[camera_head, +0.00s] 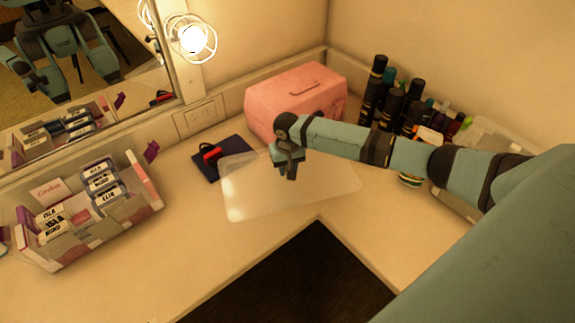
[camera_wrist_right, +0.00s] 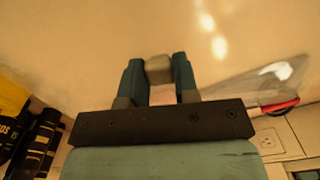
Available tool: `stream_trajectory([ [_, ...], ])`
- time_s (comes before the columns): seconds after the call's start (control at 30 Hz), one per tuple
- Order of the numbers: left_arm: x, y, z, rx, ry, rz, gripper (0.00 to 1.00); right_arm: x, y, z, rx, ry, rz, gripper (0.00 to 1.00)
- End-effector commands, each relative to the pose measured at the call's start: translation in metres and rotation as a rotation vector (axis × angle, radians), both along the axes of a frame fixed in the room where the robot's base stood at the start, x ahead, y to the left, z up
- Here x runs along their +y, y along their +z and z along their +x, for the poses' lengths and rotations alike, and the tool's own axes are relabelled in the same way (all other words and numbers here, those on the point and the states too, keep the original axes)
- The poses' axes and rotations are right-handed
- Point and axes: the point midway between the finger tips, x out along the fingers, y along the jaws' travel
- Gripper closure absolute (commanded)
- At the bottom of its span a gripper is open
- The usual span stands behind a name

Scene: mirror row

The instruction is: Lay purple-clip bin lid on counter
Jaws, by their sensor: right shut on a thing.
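The translucent, pale lid (camera_head: 245,196) is below my right gripper (camera_head: 288,172), over the counter (camera_head: 180,255) near the inner corner. I cannot tell whether it touches the counter. In the right wrist view, my right gripper (camera_wrist_right: 160,75) is shut on a small beige grip (camera_wrist_right: 158,68) of the lid. The lid's pale sheet (camera_wrist_right: 240,95) spreads beyond the fingers. The bin with purple clips (camera_head: 95,235) stands open at the left, with several labelled rolls inside. My left gripper is not in view.
A dark blue pouch (camera_head: 230,151) with a red-and-black item lies at the lid's back-left edge. A pink case (camera_head: 290,105) stands behind the lid. Several dark bottles (camera_head: 392,105) stand at the back right. The counter between bin and lid is clear.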

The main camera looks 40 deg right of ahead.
Motion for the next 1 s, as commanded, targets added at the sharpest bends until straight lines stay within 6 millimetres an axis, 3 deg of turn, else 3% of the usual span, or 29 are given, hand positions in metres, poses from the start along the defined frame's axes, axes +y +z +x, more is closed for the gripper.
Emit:
stream_trajectory([
  [0.07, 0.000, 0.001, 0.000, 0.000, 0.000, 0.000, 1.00, 0.000, -0.002, 0.000, 0.000, 0.000, 0.000, 0.99],
  [0.1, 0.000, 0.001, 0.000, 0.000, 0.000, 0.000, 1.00, 0.000, -0.002, 0.000, 0.000, 0.000, 0.000, 0.62],
  [0.2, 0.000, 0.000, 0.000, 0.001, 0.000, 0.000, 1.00, 0.000, -0.002, 0.000, 0.000, 0.000, 0.000, 0.46],
  [0.57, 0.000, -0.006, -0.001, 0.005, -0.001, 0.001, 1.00, -0.001, 0.006, 0.001, -0.004, 0.001, 0.000, 0.46],
  [1.0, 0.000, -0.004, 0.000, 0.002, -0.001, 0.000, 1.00, 0.000, 0.095, 0.001, -0.004, 0.001, 0.001, 0.46],
])
